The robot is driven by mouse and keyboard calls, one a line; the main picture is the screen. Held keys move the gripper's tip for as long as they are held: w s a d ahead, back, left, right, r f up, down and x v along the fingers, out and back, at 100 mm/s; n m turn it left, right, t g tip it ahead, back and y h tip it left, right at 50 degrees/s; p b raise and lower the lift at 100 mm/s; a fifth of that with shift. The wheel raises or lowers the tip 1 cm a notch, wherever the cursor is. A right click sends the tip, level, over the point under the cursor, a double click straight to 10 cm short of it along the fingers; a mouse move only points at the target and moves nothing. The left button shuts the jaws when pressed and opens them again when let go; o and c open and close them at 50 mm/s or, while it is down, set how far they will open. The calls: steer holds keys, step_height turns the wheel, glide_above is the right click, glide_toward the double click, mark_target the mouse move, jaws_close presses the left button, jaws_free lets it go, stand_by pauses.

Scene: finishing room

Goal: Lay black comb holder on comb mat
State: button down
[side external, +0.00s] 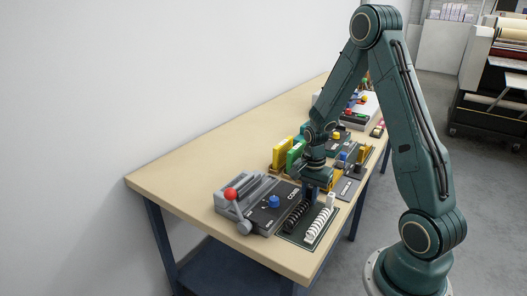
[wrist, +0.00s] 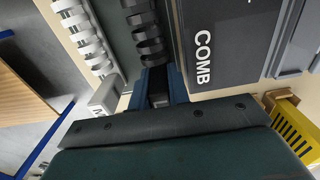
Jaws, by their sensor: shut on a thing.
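The black comb holder (side external: 296,216) carries a black spiral comb, which shows at the top of the wrist view (wrist: 146,32). My gripper (side external: 312,192) is shut on the holder's dark end block, between the blue fingers in the wrist view (wrist: 158,92). The comb extends away from the fingers over the dark comb mat (side external: 284,237), alongside a white comb (side external: 318,225). The mat also shows between the combs in the wrist view (wrist: 112,22). The black holder looks flat and at or very close to the mat; I cannot tell whether it touches.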

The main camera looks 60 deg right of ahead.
steer(key=shift+f, duration=0.15)
steer(key=c, duration=1.6)
jaws_free()
steer(key=shift+r, duration=0.2)
steer(key=shift+r, duration=6)
